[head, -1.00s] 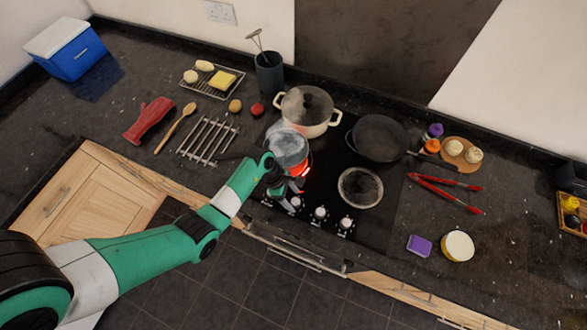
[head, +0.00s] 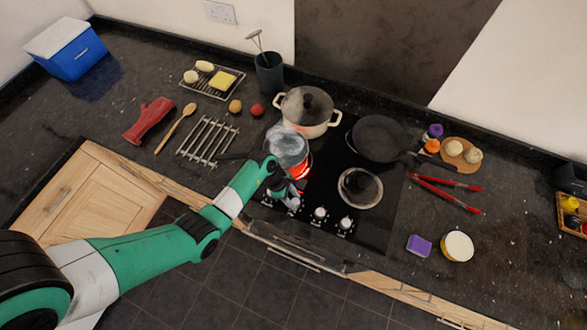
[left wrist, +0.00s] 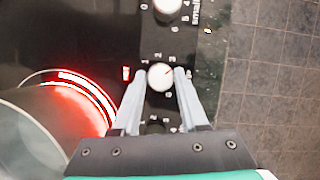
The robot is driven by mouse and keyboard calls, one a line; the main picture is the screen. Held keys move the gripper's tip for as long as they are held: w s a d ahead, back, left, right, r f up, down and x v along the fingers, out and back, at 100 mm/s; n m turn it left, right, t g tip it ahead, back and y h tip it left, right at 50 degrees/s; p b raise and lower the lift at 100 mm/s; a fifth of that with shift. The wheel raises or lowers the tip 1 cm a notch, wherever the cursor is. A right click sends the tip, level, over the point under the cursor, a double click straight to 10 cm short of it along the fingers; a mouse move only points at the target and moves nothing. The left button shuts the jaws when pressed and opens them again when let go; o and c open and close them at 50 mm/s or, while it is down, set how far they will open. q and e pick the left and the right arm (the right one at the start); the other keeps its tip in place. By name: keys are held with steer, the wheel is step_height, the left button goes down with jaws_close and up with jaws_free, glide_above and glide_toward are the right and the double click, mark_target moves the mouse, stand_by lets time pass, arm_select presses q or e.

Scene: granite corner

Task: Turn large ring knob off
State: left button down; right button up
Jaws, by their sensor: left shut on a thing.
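My left gripper (head: 289,196) is lowered at the front edge of the black hob. In the left wrist view its two grey fingers (left wrist: 160,84) are closed on a white knob (left wrist: 160,76), one on each side. Numbers are printed around this knob, and a small red light (left wrist: 126,73) shows beside it. The cooking ring (left wrist: 88,83) beside it glows red, and a saucepan (head: 287,146) with steam covers most of it. Another white knob (left wrist: 167,8) sits above, near the word "small". My right gripper is not in view.
Two more white knobs (head: 320,214) (head: 346,223) stand to the right along the hob's front. A metal rack (head: 208,141) lies to the left.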

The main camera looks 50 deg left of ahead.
arm_select(q)
steer(key=shift+s+d+n+t+y, duration=0.1)
steer(key=shift+n+t+y, duration=0.35)
steer(key=shift+n, duration=1)
steer(key=shift+s+d+n+t+y, duration=0.1)
steer(key=shift+n+t+y, duration=0.3)
steer(key=shift+n, duration=1.05)
steer(key=shift+a, duration=0.1)
steer(key=shift+c, duration=2.2)
jaws_free()
steer(key=v, duration=1.1)
steer(key=shift+r, duration=0.3)
steer(key=shift+s, duration=0.1)
